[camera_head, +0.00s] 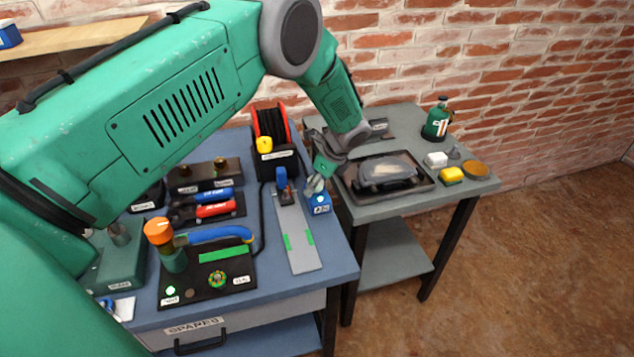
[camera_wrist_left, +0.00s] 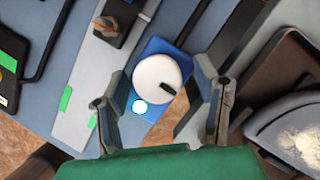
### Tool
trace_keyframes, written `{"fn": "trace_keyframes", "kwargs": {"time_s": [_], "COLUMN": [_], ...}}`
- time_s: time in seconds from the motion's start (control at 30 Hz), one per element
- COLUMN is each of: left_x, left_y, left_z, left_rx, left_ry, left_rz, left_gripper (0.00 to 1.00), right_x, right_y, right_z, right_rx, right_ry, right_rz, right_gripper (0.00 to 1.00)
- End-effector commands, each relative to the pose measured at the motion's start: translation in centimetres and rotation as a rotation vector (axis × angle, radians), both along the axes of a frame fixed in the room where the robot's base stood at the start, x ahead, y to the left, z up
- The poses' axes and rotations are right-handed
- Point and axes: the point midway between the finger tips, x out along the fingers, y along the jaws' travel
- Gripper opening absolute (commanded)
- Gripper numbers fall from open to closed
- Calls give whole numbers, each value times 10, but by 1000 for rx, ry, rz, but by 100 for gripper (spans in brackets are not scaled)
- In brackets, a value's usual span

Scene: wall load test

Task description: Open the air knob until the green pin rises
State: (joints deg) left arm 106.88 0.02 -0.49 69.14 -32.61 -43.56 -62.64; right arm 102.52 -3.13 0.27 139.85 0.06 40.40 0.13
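The blue box with a label that seems to read AIR (camera_head: 320,204) stands at the right edge of the blue bench. My left gripper (camera_head: 317,181) is over the box. In the wrist view its fingers (camera_wrist_left: 160,92) are spread either side of the knob, with gaps visible. My right gripper is not in view.
A grey rail plate (camera_head: 295,235) with an orange-marked switch lies left of the box. A grey side table (camera_head: 375,207) with a dark tray (camera_head: 424,187) stands close on the right. A red reel (camera_head: 271,124) and a black panel (camera_head: 207,280) sit on the bench.

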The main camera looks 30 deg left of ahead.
Motion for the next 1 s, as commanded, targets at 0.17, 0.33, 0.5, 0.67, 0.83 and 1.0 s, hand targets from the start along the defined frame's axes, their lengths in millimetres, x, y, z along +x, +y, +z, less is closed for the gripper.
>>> {"fn": "trace_keyframes", "kwargs": {"time_s": [0.17, 0.33, 0.5, 0.67, 0.83, 1.0], "left_x": [0, 3, 4, 4, 5, 5], "left_y": [1, -8, -23, -36, -44, -46], "left_z": [4, 24, 58, 86, 104, 110], "left_rx": [2, 2, 2, 1, 1, 1], "left_ry": [-3, -5, -4, -1, 1, 2], "left_rz": [1, -2, -1, -3, 0, 0], "left_gripper": [56, 56, 56, 56, 56, 56], "right_x": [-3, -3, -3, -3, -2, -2], "right_y": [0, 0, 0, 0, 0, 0], "right_z": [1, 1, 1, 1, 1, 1], "right_rx": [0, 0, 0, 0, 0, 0], "right_ry": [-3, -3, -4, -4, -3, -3], "right_rz": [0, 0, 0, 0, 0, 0], "right_gripper": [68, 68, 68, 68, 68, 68]}}
